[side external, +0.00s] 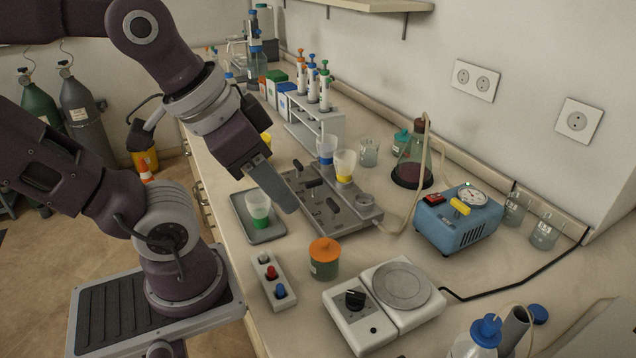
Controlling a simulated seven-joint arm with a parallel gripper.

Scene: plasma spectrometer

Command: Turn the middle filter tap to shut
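The filter manifold (345,222) is a grey metal block on the bench, with dark lever taps along its near side. The middle filter tap (314,184) shows as a short dark lever; its exact angle is too small to tell. A blue-based filter cup (326,149) and a yellow-based filter cup (345,165) stand upright on the manifold. My gripper (287,203) points down at the manifold's near left side, beside the taps and partly in front of the block. Its fingers are seen edge-on, so their opening is hidden. I cannot tell whether it touches anything.
A tray (270,236) with a green-based cup (258,207) lies left of the manifold. An orange-lidded jar (324,258), a button box (272,280) and a hotplate (383,300) stand in front. A flask (415,160) and a blue pump (458,222) with tubing stand right.

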